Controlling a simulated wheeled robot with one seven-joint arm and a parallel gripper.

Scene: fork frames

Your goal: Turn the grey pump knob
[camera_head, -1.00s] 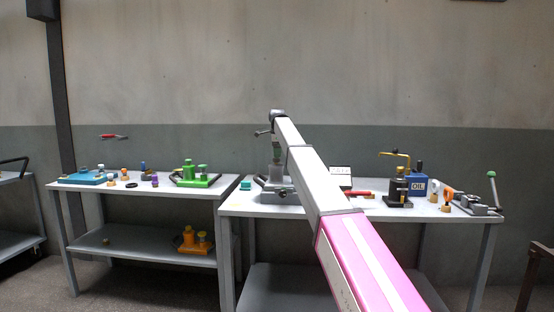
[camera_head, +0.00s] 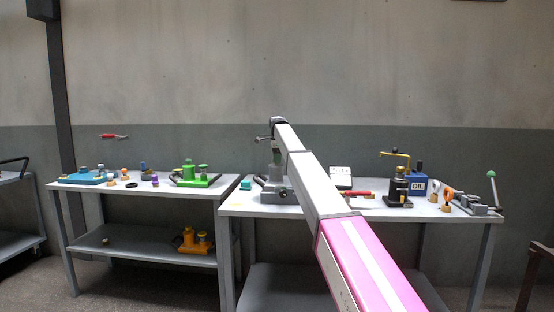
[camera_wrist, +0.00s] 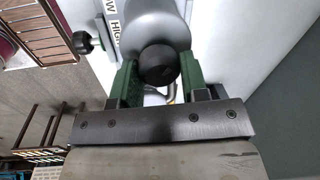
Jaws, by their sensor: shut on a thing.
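The grey pump (camera_head: 276,190) stands near the left end of the right table in the head view. In the wrist view, its large grey cylinder (camera_wrist: 150,22) ends in a dark round knob (camera_wrist: 158,66) between my green finger pads. My gripper (camera_wrist: 158,80) is shut on this knob, with one pad on each side. The exact contact is partly hidden by the pads. A second small knob, black and pale green (camera_wrist: 85,43), sticks out left of the cylinder, beside a panel marked "HIGH" (camera_wrist: 115,18). In the head view my gripper is mostly hidden behind the arm and above the pump.
A green pump (camera_head: 197,178) stands on the left table. A teal block (camera_head: 245,185) lies near the grey pump.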

